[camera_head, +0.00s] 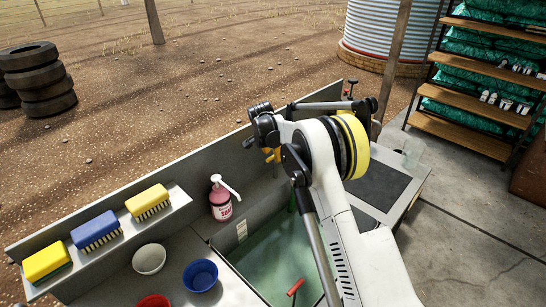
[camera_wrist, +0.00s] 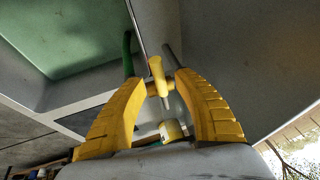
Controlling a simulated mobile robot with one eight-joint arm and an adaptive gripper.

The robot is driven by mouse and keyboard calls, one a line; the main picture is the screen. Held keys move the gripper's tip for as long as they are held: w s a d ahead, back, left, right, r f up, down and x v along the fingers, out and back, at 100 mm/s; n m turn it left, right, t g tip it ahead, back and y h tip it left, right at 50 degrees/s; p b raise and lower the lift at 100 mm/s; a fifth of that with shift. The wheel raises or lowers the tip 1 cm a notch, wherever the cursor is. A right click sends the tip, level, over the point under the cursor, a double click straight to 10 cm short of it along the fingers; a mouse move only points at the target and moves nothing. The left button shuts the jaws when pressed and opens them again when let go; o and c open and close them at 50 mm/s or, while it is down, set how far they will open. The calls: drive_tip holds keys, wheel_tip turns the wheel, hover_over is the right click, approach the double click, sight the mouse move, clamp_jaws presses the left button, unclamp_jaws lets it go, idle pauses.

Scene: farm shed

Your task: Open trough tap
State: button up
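The trough tap (camera_wrist: 157,72) shows in the wrist view, with a yellow handle on a metal pipe at the trough's inner wall. My gripper (camera_wrist: 160,78) has its two yellow ribbed fingers apart, one on each side of the tap. Small gaps seem to remain beside the handle, and I cannot tell whether either finger touches it. In the head view my arm reaches over the trough (camera_head: 225,165) toward its back wall. My arm hides most of the tap there. Greenish water (camera_head: 265,255) lies in the basin.
A pink soap pump bottle (camera_head: 221,200) stands left of my arm. Yellow and blue brushes (camera_head: 95,231) sit on the ledge, with white, blue (camera_head: 200,275) and red bowls below. A red-handled item (camera_head: 295,287) is in the basin. Shelves (camera_head: 480,95) stand at right.

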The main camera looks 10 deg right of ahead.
drive_tip(key=shift+w+d+f, duration=0.1)
drive_tip(key=shift+w+f, duration=0.1)
drive_tip(key=shift+f, duration=0.25)
drive_tip(key=shift+c, duration=0.4)
clamp_jaws()
drive_tip(key=shift+s+d, duration=0.1)
drive_tip(key=shift+s, duration=0.05)
drive_tip(key=s+d+n+y+b, duration=0.2)
drive_tip(key=d+n+y+b, duration=0.2)
drive_tip(key=d+n, duration=0.4)
drive_tip(key=shift+s+n+y, duration=0.3)
drive_tip(key=shift+n+y, duration=0.6)
drive_tip(key=shift+n, duration=2.4)
drive_tip(key=shift+d, duration=0.1)
